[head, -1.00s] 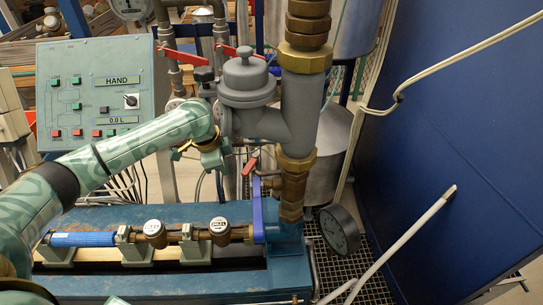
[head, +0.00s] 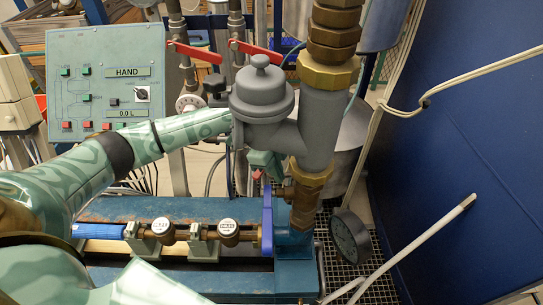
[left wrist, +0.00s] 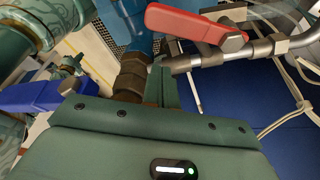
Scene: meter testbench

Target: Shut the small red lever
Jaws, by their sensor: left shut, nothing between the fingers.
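The small red lever (left wrist: 192,22) shows large at the top of the left wrist view, on a thin metal pipe. In the head view only a bit of its red (head: 257,175) shows beside the brass fittings, mostly hidden by my gripper. My left gripper (head: 268,165) is below the grey valve body, close to the lever. In the left wrist view its fingers (left wrist: 162,82) are shut with nothing between them. They lie below and left of the lever, with a visible gap in the picture; contact is not clear. My right gripper is not in view.
A blue lever (head: 267,220) stands upright by the brass pipe (head: 305,195). The grey valve body (head: 262,95) is just above my gripper. Two larger red levers (head: 195,53) are behind. A round gauge (head: 350,237) and a blue wall (head: 470,130) are at right.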

